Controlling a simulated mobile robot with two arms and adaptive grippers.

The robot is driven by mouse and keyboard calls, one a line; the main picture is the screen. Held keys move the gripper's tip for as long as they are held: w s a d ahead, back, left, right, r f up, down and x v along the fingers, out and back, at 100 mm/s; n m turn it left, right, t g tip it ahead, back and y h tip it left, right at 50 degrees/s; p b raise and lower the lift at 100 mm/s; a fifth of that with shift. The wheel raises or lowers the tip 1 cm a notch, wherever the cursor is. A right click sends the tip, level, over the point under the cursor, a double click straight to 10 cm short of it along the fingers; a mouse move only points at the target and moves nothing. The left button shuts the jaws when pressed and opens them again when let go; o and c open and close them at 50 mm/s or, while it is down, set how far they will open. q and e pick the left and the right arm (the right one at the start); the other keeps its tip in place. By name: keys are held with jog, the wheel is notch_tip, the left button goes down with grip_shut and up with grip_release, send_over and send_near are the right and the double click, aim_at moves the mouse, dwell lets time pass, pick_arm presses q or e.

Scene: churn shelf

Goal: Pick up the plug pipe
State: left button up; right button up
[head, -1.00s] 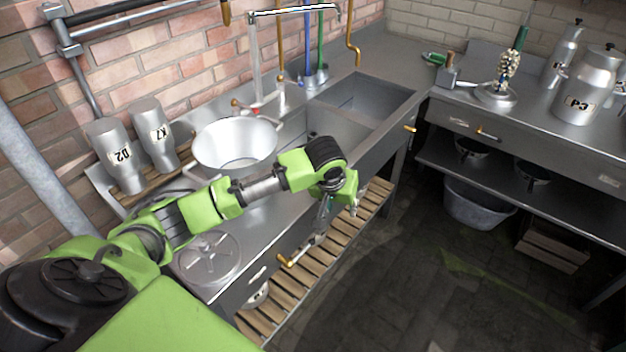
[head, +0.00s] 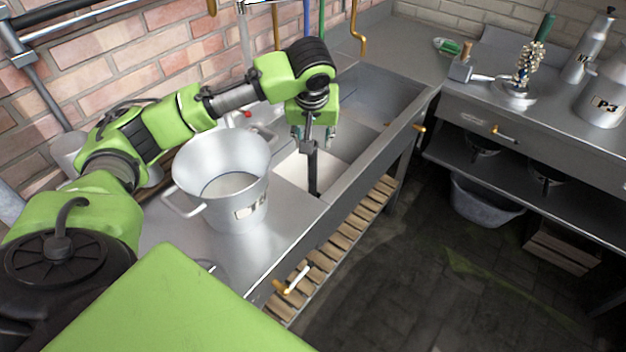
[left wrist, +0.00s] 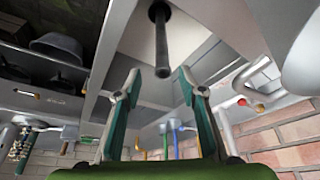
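The plug pipe (head: 313,172) is a thin dark upright tube in the near sink basin (head: 340,143), in the head view. Its lower end is at the basin's bottom. In the left wrist view the plug pipe (left wrist: 161,40) reaches down from the picture's top, with its tip near the gap between my fingertips. My left gripper (head: 314,140) is right above the pipe's top in the head view. In the left wrist view the left gripper (left wrist: 158,72) is open, one finger to each side of the tip, with no contact visible. My right gripper is not in view.
A large metal bucket (head: 218,185) with handles stands on the counter left of the sink. Taps and coloured pipes (head: 307,15) are behind the sink. A right-hand counter (head: 560,110) holds metal churns and a pump. The floor (head: 420,290) in front is clear.

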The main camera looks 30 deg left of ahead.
aim_at(313, 156)
pick_arm(q)
jog(key=x, duration=0.7)
jog(key=shift+s+f, duration=0.2)
jog(key=shift+w+a+f+p, duration=0.25)
jog(key=shift+f+p, duration=0.25)
jog(key=shift+f, duration=0.05)
jog(key=x, duration=0.3)
jog(key=shift+w+a+f+p, duration=0.1)
jog(key=shift+w+f+p, duration=0.05)
jog(key=shift+p, duration=0.15)
jog(key=shift+w+a+f, duration=0.15)
jog(key=shift+f, duration=0.2)
jog(key=shift+r, duration=0.1)
jog(key=c, duration=0.8)
grip_shut()
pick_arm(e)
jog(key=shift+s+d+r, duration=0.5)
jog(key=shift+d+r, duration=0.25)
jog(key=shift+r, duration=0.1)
